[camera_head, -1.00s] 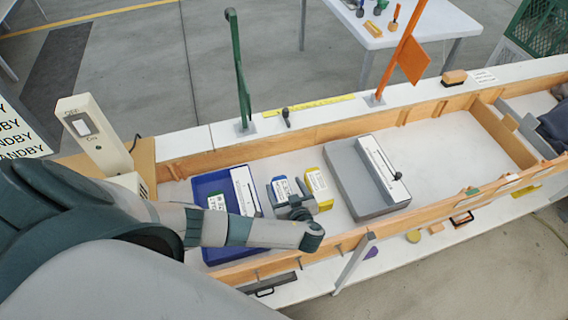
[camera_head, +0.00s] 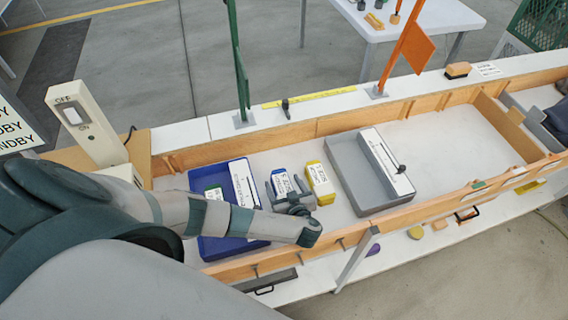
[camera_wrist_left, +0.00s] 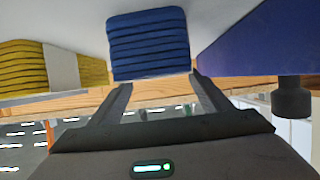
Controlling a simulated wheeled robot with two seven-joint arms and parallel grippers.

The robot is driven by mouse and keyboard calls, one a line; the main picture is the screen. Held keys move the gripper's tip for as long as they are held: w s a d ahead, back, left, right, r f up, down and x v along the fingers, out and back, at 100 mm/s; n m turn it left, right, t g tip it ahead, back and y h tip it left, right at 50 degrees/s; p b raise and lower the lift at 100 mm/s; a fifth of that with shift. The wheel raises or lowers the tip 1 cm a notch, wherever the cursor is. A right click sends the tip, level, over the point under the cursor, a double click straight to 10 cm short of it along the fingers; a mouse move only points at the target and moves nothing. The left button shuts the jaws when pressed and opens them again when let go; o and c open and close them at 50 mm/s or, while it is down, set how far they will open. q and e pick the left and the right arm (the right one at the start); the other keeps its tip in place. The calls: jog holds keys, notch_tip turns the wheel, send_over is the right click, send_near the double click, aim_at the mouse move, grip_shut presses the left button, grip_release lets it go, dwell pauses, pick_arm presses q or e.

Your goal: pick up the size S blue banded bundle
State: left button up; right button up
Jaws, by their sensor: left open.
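The blue banded bundle (camera_head: 281,183) lies on the white bench floor between the blue tray and a yellow bundle, with a white printed label on top; I cannot read its size surely. In the left wrist view the blue bundle (camera_wrist_left: 148,40) shows as a ribbed stack at the top centre. My left gripper (camera_head: 292,203) is at the near end of this bundle. It also shows in the left wrist view (camera_wrist_left: 160,84), with its fingers apart, one toward each side of the stack, and nothing held. The right gripper is not seen.
The yellow bundle (camera_head: 320,183) is close on the right, then a grey tray (camera_head: 345,165). A low wooden wall (camera_head: 355,236) runs along the near side.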

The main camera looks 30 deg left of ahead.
aim_at(280, 177)
pick_arm(q)
jog(key=b+x, duration=0.2)
jog(key=x, duration=0.2)
jog(key=shift+w+a+f, duration=0.2)
jog(key=shift+a+f, duration=0.05)
jog(key=shift+w+a+f+b, duration=0.15)
jog(key=shift+w+a+b, duration=0.2)
jog(key=shift+a+b, duration=0.05)
jog(key=shift+c, duration=0.4)
jog(key=c, duration=1.3)
jog(key=shift+r, duration=0.25)
